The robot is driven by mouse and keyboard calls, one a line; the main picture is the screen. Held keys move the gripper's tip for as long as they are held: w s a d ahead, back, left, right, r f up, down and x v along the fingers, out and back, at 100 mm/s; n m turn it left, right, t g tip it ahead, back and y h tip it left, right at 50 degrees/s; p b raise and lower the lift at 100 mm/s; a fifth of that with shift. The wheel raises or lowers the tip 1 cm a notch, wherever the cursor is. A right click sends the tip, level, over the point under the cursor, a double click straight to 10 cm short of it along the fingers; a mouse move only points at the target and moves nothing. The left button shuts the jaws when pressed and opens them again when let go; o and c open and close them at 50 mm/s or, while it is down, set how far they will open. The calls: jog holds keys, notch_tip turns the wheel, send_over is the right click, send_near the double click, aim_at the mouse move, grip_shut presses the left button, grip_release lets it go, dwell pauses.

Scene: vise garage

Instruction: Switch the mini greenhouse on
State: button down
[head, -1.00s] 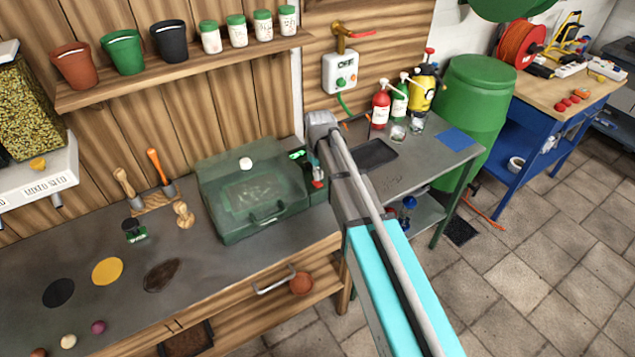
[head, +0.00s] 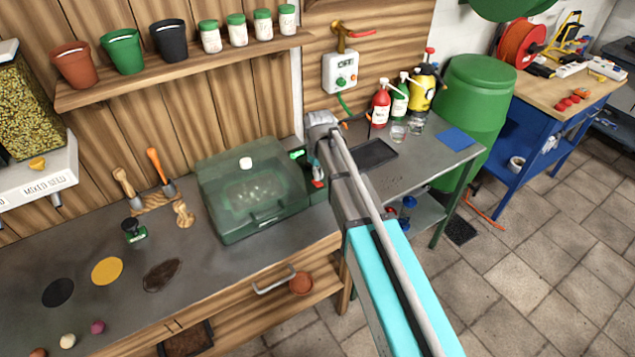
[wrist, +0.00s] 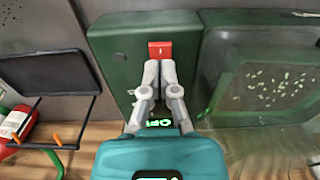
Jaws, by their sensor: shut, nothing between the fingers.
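The mini greenhouse (head: 215,185) is a green box with a clear lid on the grey bench, left of my arm in the head view. Its dark green control panel (wrist: 125,65) fills the middle of the wrist view, with a red switch (wrist: 161,50) on it. My gripper (wrist: 160,68) is shut and empty, its fingertips at the switch's near edge; I cannot tell whether they touch. A green display (head: 297,155) also shows in the head view. White specks show through the clear lid (wrist: 265,85).
A black tray (head: 375,154) and spray bottles (head: 381,105) stand on the side table to the right. A white box (head: 341,72) hangs on the wall behind. Tools, a small stamp (head: 134,230) and coloured discs lie on the bench to the left.

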aim_at(319, 184)
jog(key=shift+f+b, duration=1.25)
dwell(1.1)
jog(key=shift+r, duration=0.2)
jog(key=shift+r+p, duration=3.35)
jog(key=shift+p, duration=0.2)
jog(key=s+d+m, duration=0.6)
jog(key=s+d, duration=1.1)
jog(key=d, duration=0.3)
jog(key=shift+s+m, duration=0.3)
jog(key=shift+m, duration=0.1)
